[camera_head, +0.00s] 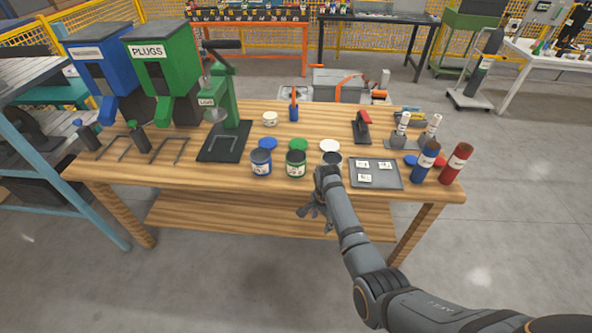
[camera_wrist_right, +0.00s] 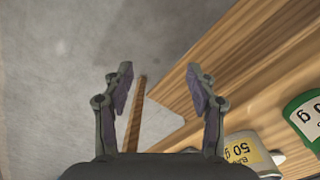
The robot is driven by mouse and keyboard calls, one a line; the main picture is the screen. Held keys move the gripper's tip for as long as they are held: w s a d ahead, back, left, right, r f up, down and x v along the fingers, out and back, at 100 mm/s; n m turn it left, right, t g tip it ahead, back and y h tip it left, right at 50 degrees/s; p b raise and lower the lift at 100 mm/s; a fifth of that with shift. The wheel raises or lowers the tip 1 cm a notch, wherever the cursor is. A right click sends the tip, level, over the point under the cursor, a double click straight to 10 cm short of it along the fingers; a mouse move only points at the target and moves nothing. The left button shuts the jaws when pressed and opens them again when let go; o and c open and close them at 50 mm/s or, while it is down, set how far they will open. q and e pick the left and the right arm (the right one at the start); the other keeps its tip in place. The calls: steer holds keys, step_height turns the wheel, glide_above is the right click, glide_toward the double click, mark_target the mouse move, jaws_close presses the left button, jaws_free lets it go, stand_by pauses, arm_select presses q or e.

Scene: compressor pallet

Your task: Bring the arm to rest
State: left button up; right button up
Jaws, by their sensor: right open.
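My right arm comes in from the lower right in the head view. My right gripper (camera_head: 312,208) hangs just in front of the workbench's (camera_head: 225,192) front edge, near its middle. In the right wrist view the two fingers of my right gripper (camera_wrist_right: 160,80) stand well apart with nothing between them. The floor and the bench edge show behind the fingers. My left arm and left gripper are in neither view.
Near the gripper on the bench stand a blue-labelled can (camera_head: 261,163), a green-labelled can (camera_head: 296,163) and a grey can partly hidden by my wrist. The floor in front is clear.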

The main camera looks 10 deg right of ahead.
stand_by(0.4)
steer(key=s+d+f+n, duration=0.2)
steer(key=s+f+n, duration=0.1)
steer(key=s+f, duration=0.65)
steer(key=s+d+f+n, duration=0.25)
steer(key=s+f, duration=0.35)
steer(key=f, duration=0.6)
steer(key=s+d+f+n, duration=0.2)
steer(key=s+f, duration=0.2)
steer(key=s, duration=0.5)
steer(key=s+d+f+n, duration=0.2)
steer(key=s+f+n, duration=0.1)
steer(key=s, duration=0.7)
steer(key=s+d+f+n+t+b, duration=0.1)
steer(key=s+f+n, duration=0.2)
steer(key=s, duration=0.7)
step_height(320, 180, down, 2)
steer(key=shift+d+f+h, duration=0.1)
steer(key=shift+d+h, duration=0.3)
